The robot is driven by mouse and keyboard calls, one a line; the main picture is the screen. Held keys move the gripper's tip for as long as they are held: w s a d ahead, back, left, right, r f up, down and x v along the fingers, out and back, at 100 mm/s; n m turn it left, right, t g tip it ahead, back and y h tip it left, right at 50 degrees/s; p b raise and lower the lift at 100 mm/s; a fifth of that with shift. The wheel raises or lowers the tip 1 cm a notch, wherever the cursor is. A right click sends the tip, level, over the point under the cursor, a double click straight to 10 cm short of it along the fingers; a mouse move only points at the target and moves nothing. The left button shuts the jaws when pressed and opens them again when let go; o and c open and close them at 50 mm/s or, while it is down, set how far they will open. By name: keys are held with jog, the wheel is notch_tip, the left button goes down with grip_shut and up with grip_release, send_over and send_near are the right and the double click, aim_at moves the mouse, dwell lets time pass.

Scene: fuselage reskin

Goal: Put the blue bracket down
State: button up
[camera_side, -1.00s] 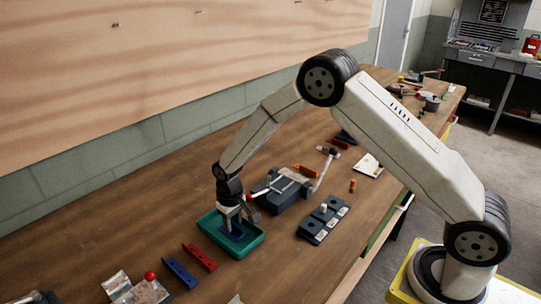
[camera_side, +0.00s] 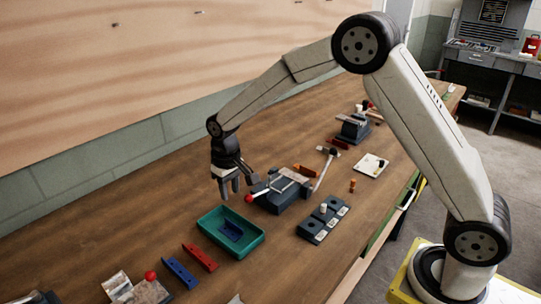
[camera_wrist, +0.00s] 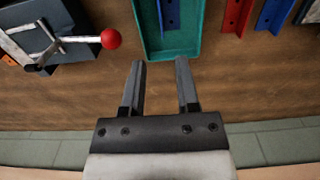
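The blue bracket (camera_side: 231,231) lies in the green tray (camera_side: 212,238), near its middle. In the wrist view the bracket (camera_wrist: 170,14) shows at the top, inside the tray (camera_wrist: 188,52). My gripper (camera_side: 231,194) is above and behind the tray, clear of it. In the wrist view its two fingers (camera_wrist: 160,68) are spread apart with nothing between them.
A dark fixture (camera_side: 283,193) with a red-knobbed lever stands right of the tray. A dark block with a white peg (camera_side: 323,220) is nearby. A red bracket (camera_side: 199,257) and another blue bracket (camera_side: 180,273) lie in front. Bare table is at left.

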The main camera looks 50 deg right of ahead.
jog(key=shift+r, duration=0.35)
dwell(0.4)
jog(key=s+d+t, duration=0.1)
jog(key=s+d, duration=0.2)
jog(key=s, duration=0.7)
jog(key=s+d+r+t, duration=0.1)
jog(key=s+d, duration=0.1)
jog(key=s, duration=0.9)
jog(key=shift+d+t, duration=0.3)
jog(key=shift+d, duration=0.1)
jog(key=shift+r, duration=0.1)
